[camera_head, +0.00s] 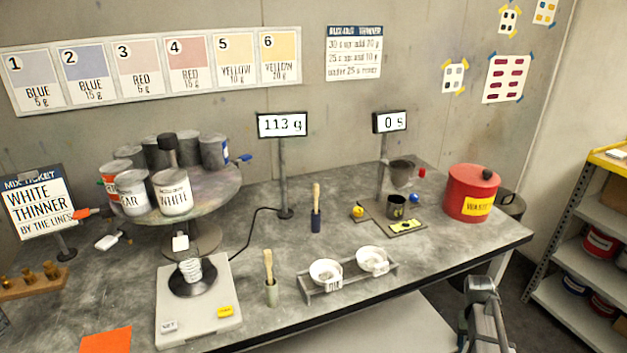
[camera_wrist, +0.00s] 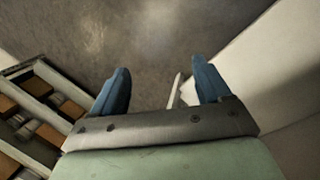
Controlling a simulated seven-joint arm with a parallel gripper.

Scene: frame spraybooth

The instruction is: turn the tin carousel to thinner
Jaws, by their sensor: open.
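The tin carousel (camera_head: 222,188) is a round grey tray on a pedestal at the left of the bench. Several tins stand on it. The tin marked WHITE (camera_head: 173,196) faces front, and a tin ending in "EAR" (camera_head: 131,197) stands left of it. An orange-labelled tin (camera_head: 109,178) is farther left. Grey tins stand behind; no THINNER label is readable on any tin. A blue tab (camera_head: 240,158) sticks out at the right rim. My gripper (camera_wrist: 160,68) is open and empty in the wrist view, above bare floor, away from the carousel.
A scale (camera_head: 205,315) with a white coil on its pan stands before the carousel. The ticket sign (camera_head: 38,208) reads WHITE, THINNER. A cup rack (camera_head: 350,282), brushes and a red waste can (camera_head: 471,190) stand to the right. Shelves (camera_head: 590,240) are at far right.

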